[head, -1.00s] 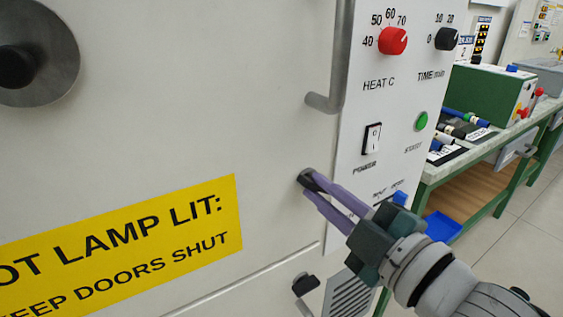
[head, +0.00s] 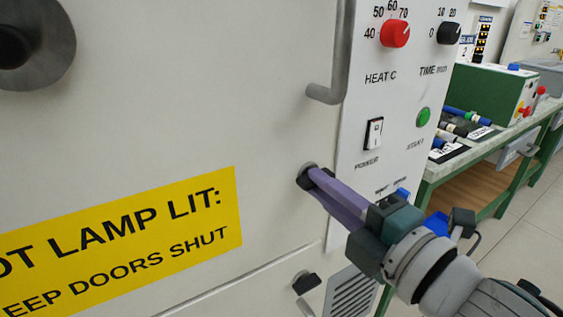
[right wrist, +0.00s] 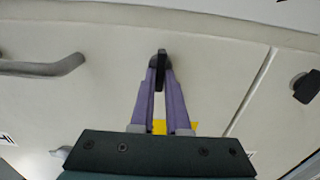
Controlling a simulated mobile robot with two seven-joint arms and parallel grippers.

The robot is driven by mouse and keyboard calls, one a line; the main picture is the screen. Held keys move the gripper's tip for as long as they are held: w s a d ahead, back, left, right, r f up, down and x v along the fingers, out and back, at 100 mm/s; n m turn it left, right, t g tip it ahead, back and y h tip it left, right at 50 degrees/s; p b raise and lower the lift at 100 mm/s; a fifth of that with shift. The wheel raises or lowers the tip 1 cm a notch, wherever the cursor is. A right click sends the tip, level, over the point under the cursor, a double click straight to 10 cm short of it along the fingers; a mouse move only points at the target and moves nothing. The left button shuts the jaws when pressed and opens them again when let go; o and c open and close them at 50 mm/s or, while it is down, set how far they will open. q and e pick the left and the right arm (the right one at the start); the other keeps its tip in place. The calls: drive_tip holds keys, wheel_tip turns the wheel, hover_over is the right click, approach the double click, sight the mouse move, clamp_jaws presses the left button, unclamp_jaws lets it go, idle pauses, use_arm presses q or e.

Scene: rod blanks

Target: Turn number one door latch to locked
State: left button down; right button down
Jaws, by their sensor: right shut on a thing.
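The upper door latch (head: 305,169) is a small dark handle on a round grey base. It sits on the pale door near its right edge, beside the control panel. It also shows in the right wrist view (right wrist: 161,56), standing upright in the picture between the fingertips. My right gripper (head: 318,177) has purple fingers and is shut on this handle, covering part of it. Its fingers also show in the right wrist view (right wrist: 160,75), one on each side of the handle. No number or locked mark is readable at the latch. My left gripper is not in view.
A second dark latch (head: 306,283) sits lower down. A grey bar handle (head: 327,93) stands out above the gripper. The control panel (head: 352,195) with knobs and switches is just right. A green-framed bench (head: 470,165) stands farther right. A yellow sign (head: 130,240) is on the door.

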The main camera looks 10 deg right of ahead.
idle(0.3)
drive_tip(key=c, duration=0.9)
unclamp_jaws()
drive_tip(key=v, duration=1)
drive_tip(key=shift+r+p, duration=0.1)
drive_tip(key=shift+p, duration=0.2)
